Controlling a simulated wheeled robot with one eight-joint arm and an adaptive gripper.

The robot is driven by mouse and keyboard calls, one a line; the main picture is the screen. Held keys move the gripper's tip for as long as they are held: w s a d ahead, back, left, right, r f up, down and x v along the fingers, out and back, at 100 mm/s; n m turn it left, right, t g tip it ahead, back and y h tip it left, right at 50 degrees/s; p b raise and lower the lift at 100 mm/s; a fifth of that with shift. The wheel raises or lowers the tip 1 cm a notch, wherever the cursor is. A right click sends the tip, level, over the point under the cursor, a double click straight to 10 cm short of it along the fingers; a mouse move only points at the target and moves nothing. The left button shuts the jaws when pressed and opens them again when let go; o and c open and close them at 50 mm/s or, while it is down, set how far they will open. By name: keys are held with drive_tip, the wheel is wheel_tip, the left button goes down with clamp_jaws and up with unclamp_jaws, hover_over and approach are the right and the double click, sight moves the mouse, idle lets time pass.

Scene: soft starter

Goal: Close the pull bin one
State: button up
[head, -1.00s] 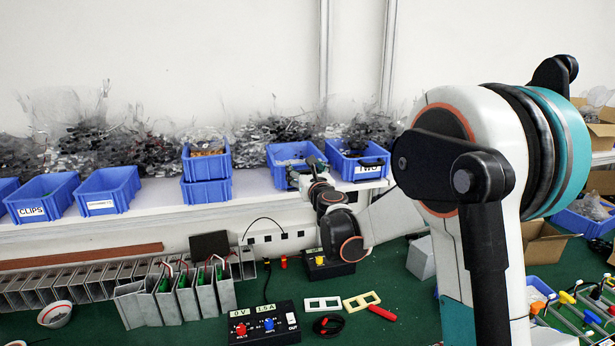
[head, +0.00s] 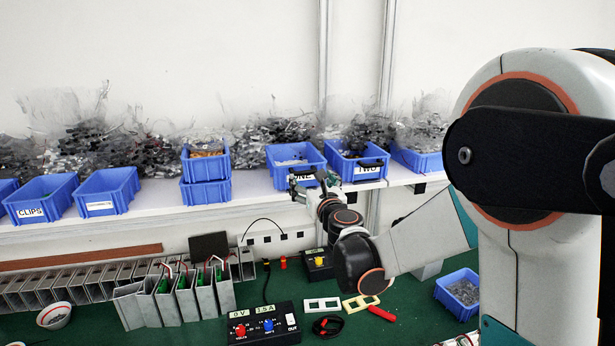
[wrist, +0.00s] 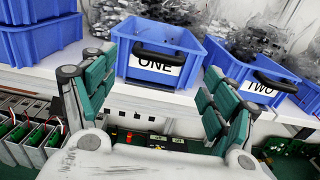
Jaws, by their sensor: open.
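The blue bin labelled ONE (head: 284,153) stands on the white shelf. In the wrist view, bin one (wrist: 183,38) faces me, with a black handle above its label. My gripper (head: 305,180) is in front of it, partly covering its front in the head view. In the wrist view, my gripper (wrist: 160,78) is open, with one green-padded finger on each side of the bin's front. Nothing is held. Whether a finger touches the bin is unclear.
Bin TWO (head: 343,162) stands close on the right; its handle also shows in the wrist view (wrist: 276,82). Stacked blue bins (head: 206,193) stand on the left. The shelf's front edge (head: 150,219) runs below the bins. Controls and metal parts fill the green bench (head: 200,334).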

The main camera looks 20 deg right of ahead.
drive_tip(key=s, duration=0.3)
drive_tip(key=shift+s, duration=0.25)
drive_tip(key=s+a+f+n+g+y+b, duration=0.2)
drive_tip(key=s+a+f+n+b, duration=0.45)
drive_tip(key=n, duration=0.45)
drive_tip(key=s+a+f+n+g+y+b, duration=0.3)
drive_tip(key=s+f+n+b, duration=0.35)
drive_tip(key=s+n, duration=0.35)
drive_tip(key=s+d+f+n+g+h+b, duration=0.2)
drive_tip(key=s+f+n+b, duration=0.3)
drive_tip(key=s+f, duration=0.5)
drive_tip(key=s+d+f+n+g+h+b, duration=0.3)
drive_tip(key=s+d+f+n+b, duration=0.2)
drive_tip(key=s+f+n, duration=0.5)
drive_tip(key=shift+d+g+b, duration=0.15)
drive_tip(key=shift+g+b, duration=0.25)
drive_tip(key=shift+b, duration=0.2)
drive_tip(key=shift+s, duration=0.1)
